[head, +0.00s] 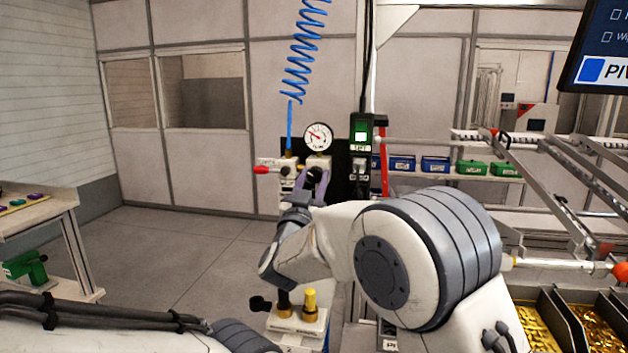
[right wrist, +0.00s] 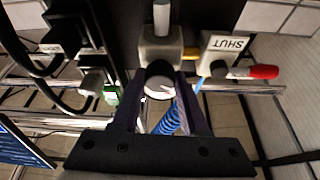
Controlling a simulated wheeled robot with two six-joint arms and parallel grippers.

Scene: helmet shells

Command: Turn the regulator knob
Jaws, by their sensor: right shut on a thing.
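The regulator (head: 318,161) is a pale block on a dark panel, with a round white gauge (head: 318,137) above it. Its black knob (head: 314,174) faces me. My right gripper (head: 311,182) is at the knob, its fingers on either side, shut on it. In the right wrist view, which is upside down, the fingers (right wrist: 160,74) reach the regulator body (right wrist: 160,48); the gauge (right wrist: 158,88) shows between them. My left gripper is out of view; only part of that arm shows at lower left.
A valve with a red lever (head: 264,170) and a blue coiled hose (head: 302,60) sit left of the regulator. A switch box with a green light (head: 361,133) is to the right. Brass fittings (head: 309,305) stand below; bins of gold parts (head: 598,325) are at lower right.

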